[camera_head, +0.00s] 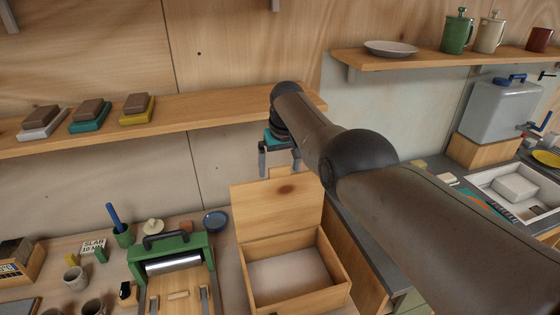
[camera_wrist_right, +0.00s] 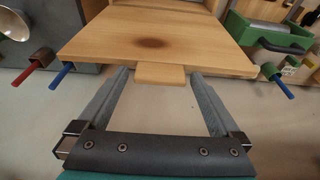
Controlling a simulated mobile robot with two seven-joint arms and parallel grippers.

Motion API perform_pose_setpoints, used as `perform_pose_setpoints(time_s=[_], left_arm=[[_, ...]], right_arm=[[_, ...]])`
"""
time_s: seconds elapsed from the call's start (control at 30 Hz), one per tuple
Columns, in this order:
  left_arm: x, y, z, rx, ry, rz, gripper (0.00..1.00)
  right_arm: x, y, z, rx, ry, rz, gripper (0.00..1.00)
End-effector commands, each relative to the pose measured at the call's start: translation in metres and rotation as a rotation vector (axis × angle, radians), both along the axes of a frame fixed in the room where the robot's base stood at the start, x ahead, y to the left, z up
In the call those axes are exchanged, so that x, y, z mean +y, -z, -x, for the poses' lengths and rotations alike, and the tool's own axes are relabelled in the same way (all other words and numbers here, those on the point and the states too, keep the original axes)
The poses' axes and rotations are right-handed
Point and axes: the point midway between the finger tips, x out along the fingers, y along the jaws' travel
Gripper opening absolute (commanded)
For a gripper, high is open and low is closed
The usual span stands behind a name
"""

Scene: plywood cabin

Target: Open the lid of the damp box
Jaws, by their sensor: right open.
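The damp box (camera_head: 318,298) is a pale wooden box on the worktop, at the bottom centre of the head view. Its lid (camera_head: 278,208) stands raised at the back edge, so the inside shows, with a light grey floor. The lid has a dark round mark and a small tab on its upper edge. My right gripper (camera_head: 279,158) is open at the lid's upper edge. In the right wrist view the tab (camera_wrist_right: 160,75) lies between the spread fingertips, with a gap on each side. The lid (camera_wrist_right: 155,42) fills the upper middle there. My left gripper is out of view.
A green slab roller (camera_head: 170,260) stands left of the box. A dark blue bowl (camera_head: 215,221) and small pots sit behind it. A wooden shelf (camera_head: 200,108) with several coloured blocks runs behind my right arm. A sink (camera_head: 510,190) is at right.

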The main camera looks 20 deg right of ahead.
Motion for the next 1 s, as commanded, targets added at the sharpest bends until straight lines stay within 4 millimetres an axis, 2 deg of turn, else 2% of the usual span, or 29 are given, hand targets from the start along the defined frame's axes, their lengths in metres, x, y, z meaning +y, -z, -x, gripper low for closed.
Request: perform_pose_setpoints(time_s=[0.17, 0.43, 0.67, 0.87, 1.0], left_arm=[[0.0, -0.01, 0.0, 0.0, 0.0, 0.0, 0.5], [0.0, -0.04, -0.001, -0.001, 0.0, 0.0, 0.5], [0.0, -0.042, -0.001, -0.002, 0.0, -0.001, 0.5], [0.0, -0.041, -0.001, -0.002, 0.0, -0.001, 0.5], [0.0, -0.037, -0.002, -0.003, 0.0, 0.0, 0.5]], right_arm=[[0.0, -0.007, 0.002, 0.002, 0.0, 0.0, 1.0], [0.0, -0.03, 0.008, 0.001, 0.0, 0.0, 1.0], [0.0, -0.051, 0.013, -0.003, 0.0, 0.0, 1.0], [0.0, -0.078, 0.021, -0.004, -0.001, 0.0, 1.0], [-0.001, -0.102, 0.027, -0.006, -0.001, 0.0, 1.0]])
